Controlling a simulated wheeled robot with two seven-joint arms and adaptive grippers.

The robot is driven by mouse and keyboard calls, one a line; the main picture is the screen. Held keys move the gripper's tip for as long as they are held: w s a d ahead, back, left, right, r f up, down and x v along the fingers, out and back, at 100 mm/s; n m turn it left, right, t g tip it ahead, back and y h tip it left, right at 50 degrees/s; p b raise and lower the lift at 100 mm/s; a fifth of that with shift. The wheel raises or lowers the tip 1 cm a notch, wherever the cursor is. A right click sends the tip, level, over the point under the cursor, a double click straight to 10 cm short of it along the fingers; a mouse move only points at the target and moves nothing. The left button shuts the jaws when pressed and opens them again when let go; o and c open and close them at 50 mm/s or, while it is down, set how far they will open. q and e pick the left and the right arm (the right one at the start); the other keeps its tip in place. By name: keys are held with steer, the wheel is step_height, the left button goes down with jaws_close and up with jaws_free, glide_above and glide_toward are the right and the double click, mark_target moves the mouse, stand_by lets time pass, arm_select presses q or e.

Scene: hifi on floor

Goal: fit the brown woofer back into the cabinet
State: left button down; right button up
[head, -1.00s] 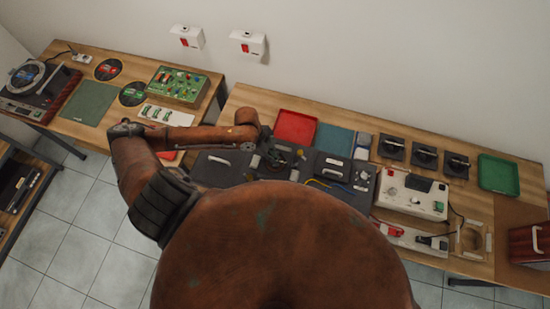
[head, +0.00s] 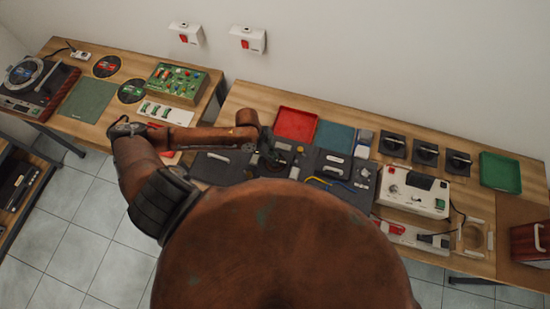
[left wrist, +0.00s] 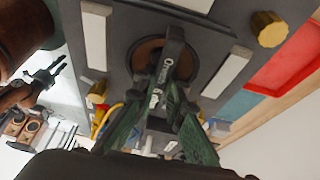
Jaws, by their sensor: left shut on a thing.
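My left gripper (head: 270,157) reaches down over the dark grey cabinet (head: 215,168) lying on the bench. In the left wrist view, its green fingers (left wrist: 165,112) are shut at the middle of the brown woofer (left wrist: 142,55), whose round rim shows behind them. The woofer lies over the cabinet's dark face (left wrist: 122,20); the fingers hide part of it, and I cannot tell if it is seated fully in its opening. My right gripper (left wrist: 50,73) shows at the left of the left wrist view, its fingers apart and empty.
A red tray (head: 295,125) and a blue mat (head: 335,137) lie behind the cabinet. A white device (head: 412,192) and a green tray (head: 499,173) stand to the right. Brass-coloured knobs (left wrist: 269,29) and pale strips surround the woofer. My body hides the bench front.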

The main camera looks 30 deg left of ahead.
arm_select(q)
steer(key=shift+w+f, duration=0.1)
steer(key=shift+f, duration=0.4)
steer(key=c, duration=1.9)
jaws_free()
steer(key=shift+c, duration=0.2)
steer(key=shift+o, duration=0.2)
steer(key=shift+f, duration=0.1)
steer(key=v, duration=1.2)
steer(key=shift+d, duration=0.15)
